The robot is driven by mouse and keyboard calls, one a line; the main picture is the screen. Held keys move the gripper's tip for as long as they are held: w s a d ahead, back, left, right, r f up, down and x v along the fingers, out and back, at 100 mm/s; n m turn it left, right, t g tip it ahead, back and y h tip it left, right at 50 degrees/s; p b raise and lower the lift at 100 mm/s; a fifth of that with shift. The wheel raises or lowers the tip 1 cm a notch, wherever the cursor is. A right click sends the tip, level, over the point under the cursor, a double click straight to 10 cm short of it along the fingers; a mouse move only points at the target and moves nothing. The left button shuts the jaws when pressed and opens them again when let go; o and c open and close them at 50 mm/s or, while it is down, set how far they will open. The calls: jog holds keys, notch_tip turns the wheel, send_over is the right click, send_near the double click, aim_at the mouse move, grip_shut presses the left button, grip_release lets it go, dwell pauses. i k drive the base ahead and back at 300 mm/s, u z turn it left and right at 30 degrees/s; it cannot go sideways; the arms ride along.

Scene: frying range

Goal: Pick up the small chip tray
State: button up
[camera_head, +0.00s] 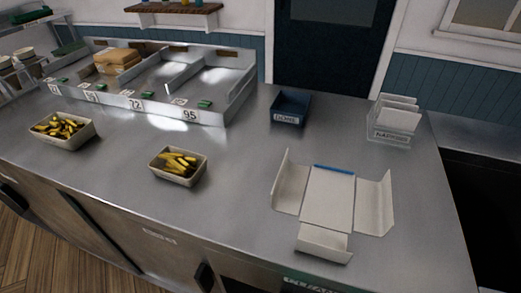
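Two pale open trays of yellow chips stand upright on the steel counter. One chip tray (170,176) is at the middle left, near the counter's front edge. The other chip tray (60,143) is further left and looks slightly larger in the picture. Neither tray carries a size label that I can read. Both stand apart from other things, with bare counter between them. My gripper is not in view.
An unfolded white box (328,200) lies on the steel counter (232,205) at the right. A dark blue bin (288,118) and a clear holder of white napkins (388,138) stand behind it. A divided metal rack (160,112) with numbered labels runs along the back left.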

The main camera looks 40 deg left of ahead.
aim_at(185, 168)
jog(key=k, duration=0.5)
jog(key=u, duration=1.55)
jog(key=k, duration=0.95)
jog(key=u, duration=0.2)
jog(key=i, duration=1)
